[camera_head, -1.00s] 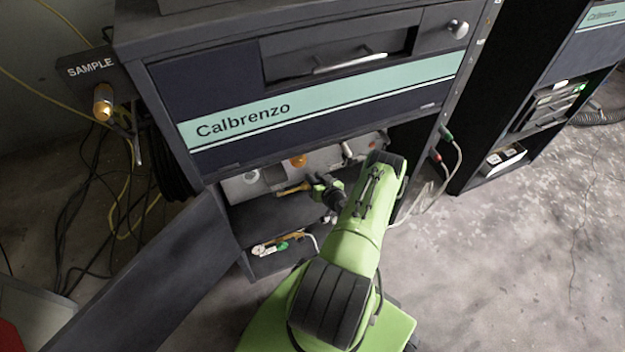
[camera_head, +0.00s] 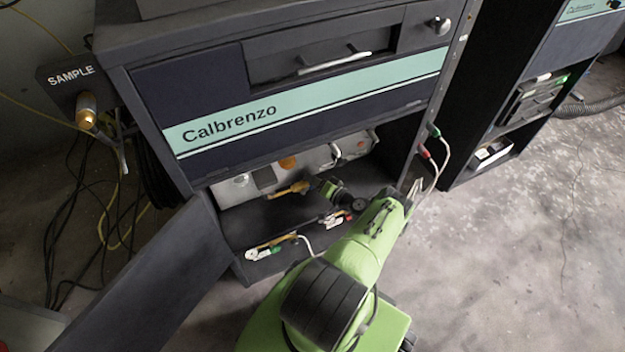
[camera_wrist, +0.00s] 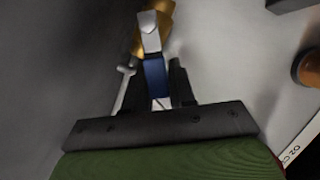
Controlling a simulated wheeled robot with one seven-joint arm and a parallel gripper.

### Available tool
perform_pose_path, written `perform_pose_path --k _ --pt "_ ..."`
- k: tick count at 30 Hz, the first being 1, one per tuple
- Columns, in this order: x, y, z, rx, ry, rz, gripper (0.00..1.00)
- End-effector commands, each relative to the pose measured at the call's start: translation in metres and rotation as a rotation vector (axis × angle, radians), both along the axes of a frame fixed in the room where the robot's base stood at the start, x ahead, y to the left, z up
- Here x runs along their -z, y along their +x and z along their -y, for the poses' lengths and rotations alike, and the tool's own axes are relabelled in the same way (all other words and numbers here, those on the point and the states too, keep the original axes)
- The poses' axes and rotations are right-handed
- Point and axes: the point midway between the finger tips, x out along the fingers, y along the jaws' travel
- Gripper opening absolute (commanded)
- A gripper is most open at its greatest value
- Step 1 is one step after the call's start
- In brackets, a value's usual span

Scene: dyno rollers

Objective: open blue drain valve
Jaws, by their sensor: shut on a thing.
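The blue drain valve handle (camera_wrist: 155,76) shows in the wrist view between my two dark gripper fingers (camera_wrist: 154,88), and my gripper is shut on it. A silver end piece (camera_wrist: 149,27) sits at the handle's far end, against the brass valve body (camera_wrist: 165,9). In the head view, my gripper (camera_head: 316,184) reaches from the right into the open lower bay, beside the brass valve (camera_head: 288,190). The blue handle cannot be made out there.
The open bay has a hanging door (camera_head: 150,270) at left. A white-handled fitting with a green part (camera_head: 272,248) lies at the front of the bay floor, and a red-marked fitting (camera_head: 334,219) lies close to my arm. An orange knob (camera_head: 288,163) is on the back panel.

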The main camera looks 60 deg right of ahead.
Motion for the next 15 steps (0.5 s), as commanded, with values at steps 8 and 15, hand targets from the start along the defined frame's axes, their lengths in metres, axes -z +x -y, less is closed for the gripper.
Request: perform_pose_path --k 8,15 --pt "0.0018 -0.0012 0.0019 0.003 0.033 0.020 0.00" --pt "0.0019 -0.0011 0.0019 0.003 0.034 0.021 0.00"
